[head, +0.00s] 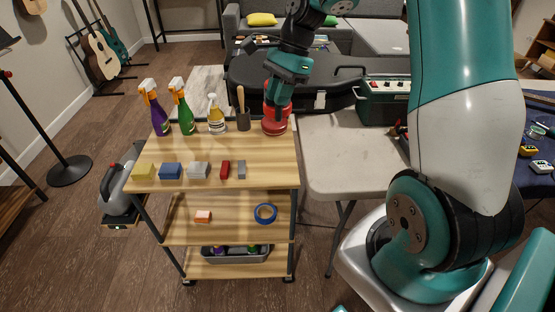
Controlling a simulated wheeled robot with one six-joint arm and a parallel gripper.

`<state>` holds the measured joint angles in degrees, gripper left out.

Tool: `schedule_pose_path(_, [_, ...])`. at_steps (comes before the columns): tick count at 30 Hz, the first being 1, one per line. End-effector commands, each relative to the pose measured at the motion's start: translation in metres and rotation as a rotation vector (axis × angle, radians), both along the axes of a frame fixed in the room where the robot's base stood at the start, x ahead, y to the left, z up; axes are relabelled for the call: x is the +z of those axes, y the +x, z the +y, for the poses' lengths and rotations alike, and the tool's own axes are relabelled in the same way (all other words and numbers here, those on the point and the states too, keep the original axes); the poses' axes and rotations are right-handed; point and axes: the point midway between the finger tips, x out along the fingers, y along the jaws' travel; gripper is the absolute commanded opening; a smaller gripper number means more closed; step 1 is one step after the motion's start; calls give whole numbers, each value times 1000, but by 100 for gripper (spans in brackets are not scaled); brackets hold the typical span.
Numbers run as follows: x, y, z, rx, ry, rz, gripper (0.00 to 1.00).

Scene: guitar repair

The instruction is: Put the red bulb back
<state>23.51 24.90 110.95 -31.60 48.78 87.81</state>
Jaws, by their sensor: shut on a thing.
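The red bulb (275,124) is at the back right corner of the wooden cart's top shelf (225,148), in the head view. It looks upright, with its wide lower end at the level of the shelf. I cannot tell for sure whether its base touches the wood. My gripper (277,98) reaches down from above and is shut on the upper part of the bulb. The fingers hide some of that upper part.
A dark brush holder (243,121), a yellow bottle (216,120) and green (183,115) and purple (157,116) spray bottles stand left of the bulb. Small blocks, including a blue one (171,171), line the shelf's front. A black guitar case (320,98) lies behind; a pale table (350,160) is right.

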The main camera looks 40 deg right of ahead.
Motion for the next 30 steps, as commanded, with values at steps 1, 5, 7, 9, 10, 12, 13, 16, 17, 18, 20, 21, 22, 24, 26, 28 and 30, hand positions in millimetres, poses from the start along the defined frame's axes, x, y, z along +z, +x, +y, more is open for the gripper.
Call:
schedule_pose_path(1, [-16, -1, 1, 1, 3, 7, 0])
schedule_pose_path(5, [-53, -1, 1, 3, 3, 8, 0])
schedule_pose_path(7, [-73, -1, 1, 4, 3, 7, 0])
schedule_pose_path(9, [-92, -1, 1, 4, 2, 7, 0])
schedule_pose_path(10, [-100, -2, 1, 4, 2, 7, 0])
schedule_pose_path(12, [-115, -1, 1, 5, 2, 6, 0])
schedule_pose_path(13, [-121, -1, 1, 4, 1, 5, 0])
schedule_pose_path(16, [-135, 0, 1, 4, 0, 3, 0])
schedule_pose_path(17, [-137, 0, 1, 4, 0, 3, 0])
schedule_pose_path(18, [-139, 0, 1, 5, 0, 1, 0])
schedule_pose_path(20, [-143, 0, 1, 5, 0, 1, 0])
schedule_pose_path(21, [-146, 0, 1, 5, 0, 1, 0])
schedule_pose_path(22, [-149, 0, 1, 5, 0, 1, 0])
schedule_pose_path(24, [-159, -1, 1, 4, 1, 4, 0])
schedule_pose_path(26, [-168, 0, 1, 5, 1, 4, 0])
schedule_pose_path(28, [-177, 0, 1, 5, 0, 1, 0])
schedule_pose_path(30, [-180, 0, 1, 4, -1, 0, 0])
